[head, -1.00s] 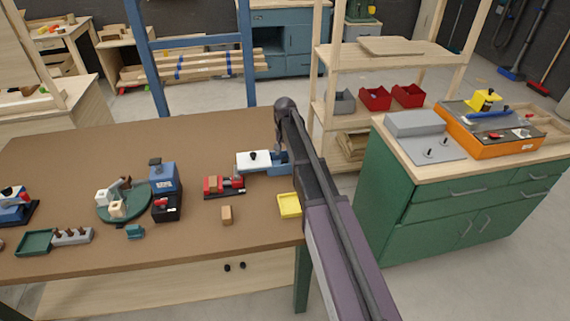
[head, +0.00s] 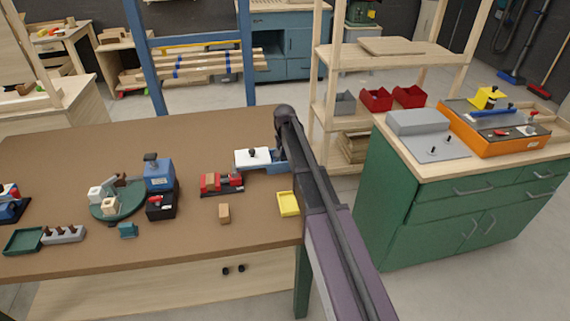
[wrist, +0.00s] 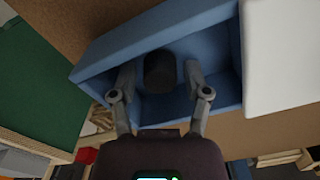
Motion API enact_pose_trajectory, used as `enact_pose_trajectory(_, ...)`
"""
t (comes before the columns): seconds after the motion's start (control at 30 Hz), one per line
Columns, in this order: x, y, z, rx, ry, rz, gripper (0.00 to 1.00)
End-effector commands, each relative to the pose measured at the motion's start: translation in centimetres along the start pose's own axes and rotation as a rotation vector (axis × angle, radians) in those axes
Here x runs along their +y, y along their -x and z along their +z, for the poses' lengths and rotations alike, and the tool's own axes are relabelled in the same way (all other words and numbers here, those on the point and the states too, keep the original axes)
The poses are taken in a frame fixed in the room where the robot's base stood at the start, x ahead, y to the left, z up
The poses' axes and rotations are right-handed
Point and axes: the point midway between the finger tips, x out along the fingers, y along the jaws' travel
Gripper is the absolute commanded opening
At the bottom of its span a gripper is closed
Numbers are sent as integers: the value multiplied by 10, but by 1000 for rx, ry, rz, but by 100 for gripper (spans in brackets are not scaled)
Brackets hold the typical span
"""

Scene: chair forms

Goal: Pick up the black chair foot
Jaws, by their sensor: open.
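The black chair foot (wrist: 160,72) is a short dark cylinder in the wrist view. It lies inside a blue open-topped box (wrist: 100,62), near the middle of its floor. My gripper (wrist: 159,76) is open, with one grey finger on each side of the foot. The fingers reach into the box; whether either touches the foot I cannot tell. In the head view the blue box (head: 279,161) shows only in part behind my arm. The foot and my fingertips are hidden there.
A white block (wrist: 282,55) with a dark knob adjoins the box. A red vise-like fixture (head: 221,184), a wooden block (head: 224,213) and a yellow tray (head: 288,204) stand nearby on the brown table (head: 180,243). A green cabinet (head: 400,200) stands to the right.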

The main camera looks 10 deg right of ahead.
Motion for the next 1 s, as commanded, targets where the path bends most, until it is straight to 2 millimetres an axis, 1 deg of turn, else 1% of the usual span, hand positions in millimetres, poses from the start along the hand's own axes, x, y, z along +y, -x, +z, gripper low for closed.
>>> enact_pose_trajectory(0.53,0,0,0,0,0,0,62)
enact_pose_trajectory(0.57,0,0,0,0,0,0,59)
enact_pose_trajectory(0.6,0,0,0,0,0,0,47)
enact_pose_trajectory(0.7,0,0,0,0,0,0,19)
enact_pose_trajectory(1.0,0,0,0,0,0,0,18)
